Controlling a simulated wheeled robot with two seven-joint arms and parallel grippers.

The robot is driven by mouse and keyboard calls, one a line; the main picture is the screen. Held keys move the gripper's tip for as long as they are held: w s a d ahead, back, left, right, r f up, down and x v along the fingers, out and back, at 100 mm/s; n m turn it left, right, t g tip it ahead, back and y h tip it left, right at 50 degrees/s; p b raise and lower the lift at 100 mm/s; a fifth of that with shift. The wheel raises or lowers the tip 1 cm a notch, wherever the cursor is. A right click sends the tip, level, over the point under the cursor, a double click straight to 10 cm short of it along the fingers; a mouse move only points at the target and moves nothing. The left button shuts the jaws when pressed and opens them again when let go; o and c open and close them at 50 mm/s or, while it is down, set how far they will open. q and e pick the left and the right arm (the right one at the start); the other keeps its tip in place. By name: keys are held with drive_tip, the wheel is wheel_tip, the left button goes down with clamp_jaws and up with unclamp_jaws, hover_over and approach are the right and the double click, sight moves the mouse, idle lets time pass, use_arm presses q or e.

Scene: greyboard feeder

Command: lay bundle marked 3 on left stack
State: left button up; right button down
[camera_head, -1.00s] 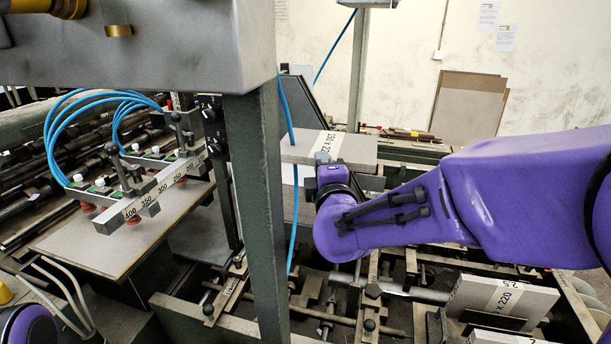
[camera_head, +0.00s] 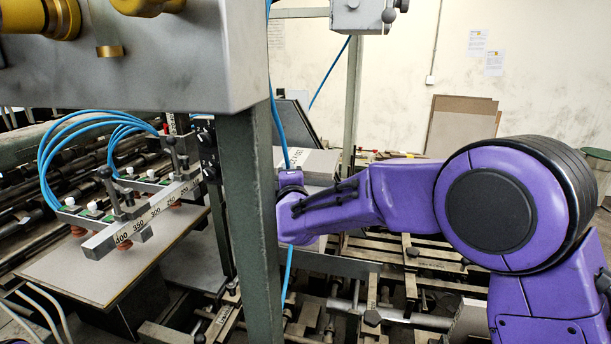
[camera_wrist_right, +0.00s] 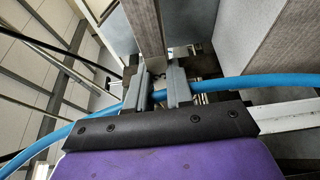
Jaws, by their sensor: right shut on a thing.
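A grey board bundle (camera_head: 318,168) with a white printed band shows behind the green post in the head view. The post and a blue hose cover part of it, and I cannot read a 3 on its band. My right gripper (camera_head: 290,180) is at the near side of this bundle and shut on it. In the right wrist view my right gripper (camera_wrist_right: 162,88) has its two grey fingers close together, with grey board surfaces around them; what lies between the tips is unclear. A flat grey board (camera_head: 105,265) lies under the suction bar at left. My left gripper is not in view.
The green post (camera_head: 250,210) stands close to my right wrist. A blue hose (camera_wrist_right: 235,88) crosses the right wrist view at the fingers. The suction bar (camera_head: 140,222) hangs at left. Rails and rods fill the floor of the machine.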

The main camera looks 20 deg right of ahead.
use_arm(q)
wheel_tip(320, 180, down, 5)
drive_tip(key=b, duration=0.4)
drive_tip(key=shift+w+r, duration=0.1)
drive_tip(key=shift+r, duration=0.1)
use_arm(e)
wheel_tip(320, 180, down, 10)
drive_tip(key=shift+w+a, duration=0.25)
drive_tip(key=shift+w, duration=0.15)
drive_tip(key=shift+w+f, duration=0.15)
use_arm(q)
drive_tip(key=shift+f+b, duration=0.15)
drive_tip(key=shift+b, duration=0.2)
use_arm(e)
drive_tip(key=shift+f, duration=0.55)
drive_tip(key=c, duration=0.9)
unclamp_jaws()
drive_tip(key=shift+c, duration=0.2)
drive_tip(key=shift+f, duration=0.1)
